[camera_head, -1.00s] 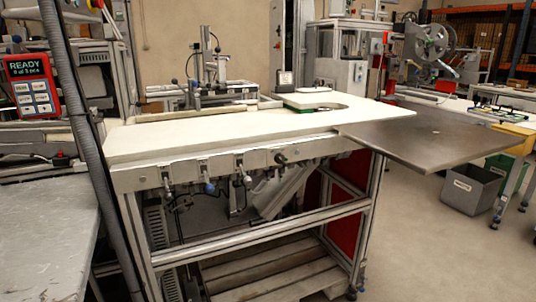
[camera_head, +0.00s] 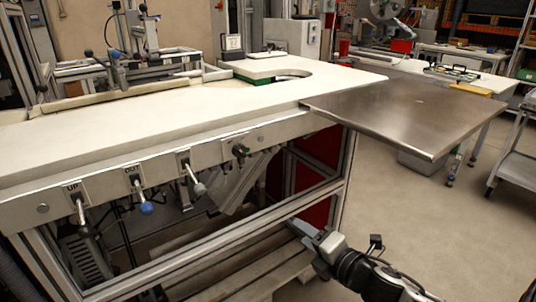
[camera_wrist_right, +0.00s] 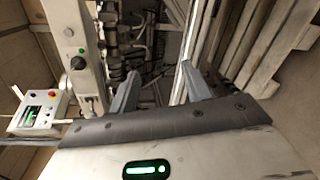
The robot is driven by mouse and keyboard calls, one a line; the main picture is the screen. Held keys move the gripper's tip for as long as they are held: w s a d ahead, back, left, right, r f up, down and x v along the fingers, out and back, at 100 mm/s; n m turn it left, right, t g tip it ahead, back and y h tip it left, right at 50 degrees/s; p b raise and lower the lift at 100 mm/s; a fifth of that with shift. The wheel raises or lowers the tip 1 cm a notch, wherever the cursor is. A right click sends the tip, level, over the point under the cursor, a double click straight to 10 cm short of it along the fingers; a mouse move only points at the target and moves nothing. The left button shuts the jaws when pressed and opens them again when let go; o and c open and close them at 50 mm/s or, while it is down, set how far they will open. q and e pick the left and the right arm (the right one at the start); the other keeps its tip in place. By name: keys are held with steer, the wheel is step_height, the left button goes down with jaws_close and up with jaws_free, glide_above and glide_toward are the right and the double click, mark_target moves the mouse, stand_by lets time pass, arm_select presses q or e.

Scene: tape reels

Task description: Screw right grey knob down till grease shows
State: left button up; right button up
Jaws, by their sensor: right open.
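A row of short levers hangs on the front rail of the white-topped bench in the head view. A grey-ended lever (camera_head: 199,188) is right of a blue-ended lever (camera_head: 146,207), and a darker-ended one (camera_head: 84,230) is at the left under the UP label. A dark knob (camera_head: 240,150) sits further right on the rail. No grease can be made out. My right gripper (camera_head: 305,232) is low, right of and below these knobs, touching none. In the right wrist view its two fingers (camera_wrist_right: 160,85) are apart with nothing between them. My left gripper is out of view.
The bench top (camera_head: 150,130) ends at the right in a metal plate (camera_head: 405,105) that juts out above my right arm. Frame bars and wooden slats (camera_head: 240,270) lie below the rail. Open floor (camera_head: 420,215) is at the right. A control box (camera_wrist_right: 40,110) shows in the right wrist view.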

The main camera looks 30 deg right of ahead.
mark_target(276, 149)
steer(key=w+d+r+n+t, duration=0.2)
steer(key=w+d+r+n, duration=0.4)
steer(key=d+r+n, duration=0.45)
steer(key=shift+n, duration=0.75)
steer(key=w+a, duration=0.1)
steer(key=w, duration=0.4)
steer(key=w+a+f, duration=0.1)
steer(key=w, duration=0.4)
steer(key=w+a, duration=0.2)
steer(key=w, duration=0.3)
steer(key=shift+w+f, duration=0.25)
steer(key=shift+w, duration=0.1)
steer(key=c, duration=1)
